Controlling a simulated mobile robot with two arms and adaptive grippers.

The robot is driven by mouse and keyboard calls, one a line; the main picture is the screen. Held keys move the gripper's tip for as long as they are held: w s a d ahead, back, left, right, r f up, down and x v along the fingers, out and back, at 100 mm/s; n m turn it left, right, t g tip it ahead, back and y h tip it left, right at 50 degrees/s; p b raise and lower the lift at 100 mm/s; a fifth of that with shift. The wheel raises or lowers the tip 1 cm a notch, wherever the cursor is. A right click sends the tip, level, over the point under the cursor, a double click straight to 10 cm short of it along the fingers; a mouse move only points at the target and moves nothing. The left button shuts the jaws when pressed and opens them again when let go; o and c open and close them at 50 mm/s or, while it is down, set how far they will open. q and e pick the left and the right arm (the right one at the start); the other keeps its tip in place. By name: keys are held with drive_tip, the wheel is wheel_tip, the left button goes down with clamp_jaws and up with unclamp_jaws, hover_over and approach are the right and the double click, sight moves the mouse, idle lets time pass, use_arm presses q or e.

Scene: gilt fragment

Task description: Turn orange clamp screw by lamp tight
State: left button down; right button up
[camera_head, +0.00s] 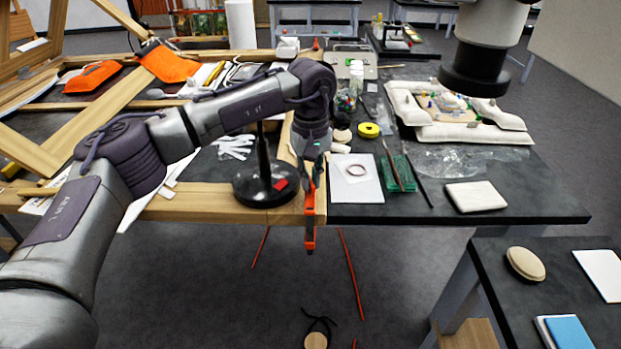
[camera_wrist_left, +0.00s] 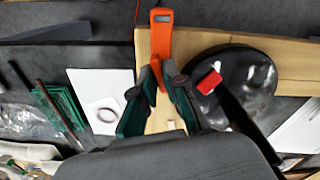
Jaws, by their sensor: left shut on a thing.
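The orange clamp (camera_head: 310,222) sits upright on the front edge of the wooden board, right of the lamp. It also shows in the left wrist view (camera_wrist_left: 160,38). The lamp's round black base (camera_head: 262,190) with a red tag stands close beside it; the base shows in the left wrist view (camera_wrist_left: 250,80) too. My left gripper (camera_head: 311,172) is over the clamp from above. In the left wrist view its green and dark fingers (camera_wrist_left: 163,68) close in at the clamp. The screw itself is hidden or too small to tell. My right gripper is not in view.
Right of the clamp lie a white sheet with a ring (camera_head: 356,180), a green mat (camera_head: 399,174) with tools and a beige pad (camera_head: 476,196). A wooden frame (camera_head: 75,150) with orange tools fills the left. Red cords (camera_head: 352,275) hang below the table edge.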

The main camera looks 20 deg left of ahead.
sight(311, 181)
use_arm(q)
drive_tip(key=shift+r+m, duration=0.1)
drive_tip(key=shift+m, duration=0.6)
drive_tip(key=c, duration=1.2)
unclamp_jaws()
drive_tip(key=shift+r, duration=0.2)
wheel_tip(311, 181, up, 12)
drive_tip(key=shift+f, duration=0.25)
